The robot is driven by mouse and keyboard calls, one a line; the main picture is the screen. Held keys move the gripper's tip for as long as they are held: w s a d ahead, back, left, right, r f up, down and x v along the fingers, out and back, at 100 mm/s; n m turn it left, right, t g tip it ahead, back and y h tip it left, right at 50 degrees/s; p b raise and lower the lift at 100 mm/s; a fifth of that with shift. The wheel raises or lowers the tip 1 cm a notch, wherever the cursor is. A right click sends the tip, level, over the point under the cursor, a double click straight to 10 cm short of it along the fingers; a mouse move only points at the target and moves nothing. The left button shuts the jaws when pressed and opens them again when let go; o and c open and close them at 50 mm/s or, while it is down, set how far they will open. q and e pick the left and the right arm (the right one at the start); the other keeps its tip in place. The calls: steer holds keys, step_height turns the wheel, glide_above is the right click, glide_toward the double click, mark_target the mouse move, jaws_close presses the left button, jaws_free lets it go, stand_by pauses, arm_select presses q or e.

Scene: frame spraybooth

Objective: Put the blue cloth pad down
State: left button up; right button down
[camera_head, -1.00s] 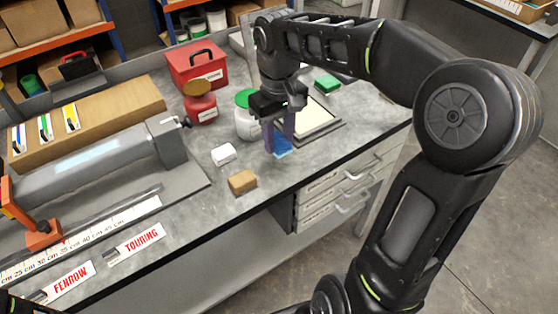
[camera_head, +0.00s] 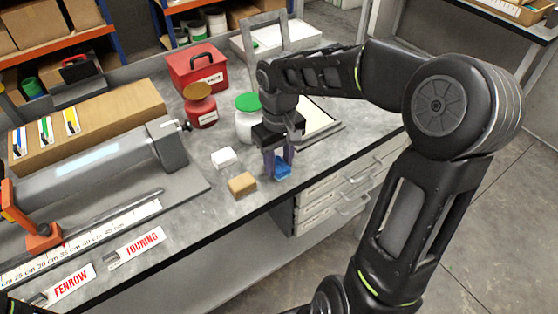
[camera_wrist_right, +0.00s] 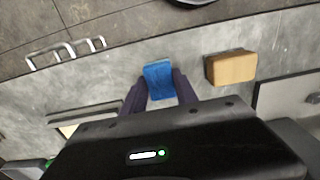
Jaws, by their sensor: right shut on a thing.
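The blue cloth pad (camera_head: 282,172) is between the fingers of my right gripper (camera_head: 278,166), low at the front edge of the grey bench. In the right wrist view the blue pad (camera_wrist_right: 158,80) sticks out past the two fingertips of the shut right gripper (camera_wrist_right: 158,98). I cannot tell whether the pad touches the bench top. My left gripper is not in view.
A tan block (camera_head: 242,185) and a white block (camera_head: 224,158) lie left of the right gripper. A green-lidded white jar (camera_head: 247,120), a red jar (camera_head: 201,108) and a red box (camera_head: 196,68) stand behind. A framed tray (camera_head: 318,122) lies behind the arm.

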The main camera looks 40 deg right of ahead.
mark_target(279, 164)
steer(key=shift+f, duration=0.1)
steer(key=c, duration=1.4)
jaws_free()
steer(key=shift+f, duration=0.1)
steer(key=o, duration=0.5)
steer(key=shift+c, duration=0.2)
step_height(279, 164, up, 12)
steer(key=shift+r, duration=0.25)
